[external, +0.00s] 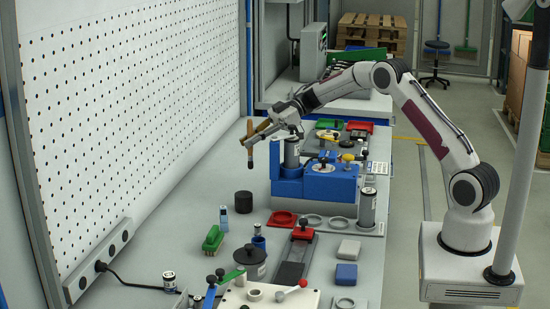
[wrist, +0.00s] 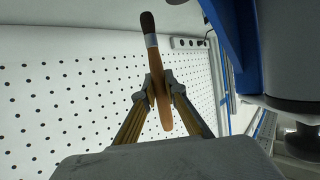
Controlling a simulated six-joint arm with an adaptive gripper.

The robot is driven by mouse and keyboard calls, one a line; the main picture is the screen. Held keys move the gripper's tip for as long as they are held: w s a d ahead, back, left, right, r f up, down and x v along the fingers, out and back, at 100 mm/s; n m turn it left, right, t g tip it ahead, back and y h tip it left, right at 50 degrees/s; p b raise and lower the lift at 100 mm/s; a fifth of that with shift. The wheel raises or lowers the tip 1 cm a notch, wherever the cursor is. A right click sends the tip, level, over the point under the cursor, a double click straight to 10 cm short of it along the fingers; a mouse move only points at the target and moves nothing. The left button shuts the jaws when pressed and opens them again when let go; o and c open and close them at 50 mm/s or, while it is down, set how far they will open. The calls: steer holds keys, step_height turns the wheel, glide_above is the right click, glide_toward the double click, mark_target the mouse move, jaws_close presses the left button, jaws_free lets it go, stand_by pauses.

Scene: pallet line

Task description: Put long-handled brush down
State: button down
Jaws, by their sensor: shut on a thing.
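The long-handled brush (wrist: 158,75) has an orange-brown wooden handle, a silver ferrule and a dark bristle tip. My gripper (wrist: 160,92) is shut on its handle in the wrist view, with the bristle end pointing up in that picture. In the external view my gripper (external: 258,133) is held out over the bench near the pegboard. The brush (external: 249,145) hangs upright from it there, above the bench surface and apart from it.
A blue fixture with a grey cylinder (external: 291,152) stands right beside my gripper. The pegboard (external: 135,90) rises on the left. A black cylinder (external: 243,202) and a green-topped brush (external: 213,239) stand nearer the camera. Bare bench (external: 215,180) lies left of the fixture.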

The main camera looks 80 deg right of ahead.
mark_target(249, 161)
steer(key=shift+f, duration=0.15)
steer(key=shift+f, duration=3.05)
steer(key=shift+f, duration=0.1)
steer(key=shift+f, duration=1.75)
steer(key=shift+f, duration=0.1)
steer(key=c, duration=2.4)
jaws_free()
steer(key=shift+o, duration=0.2)
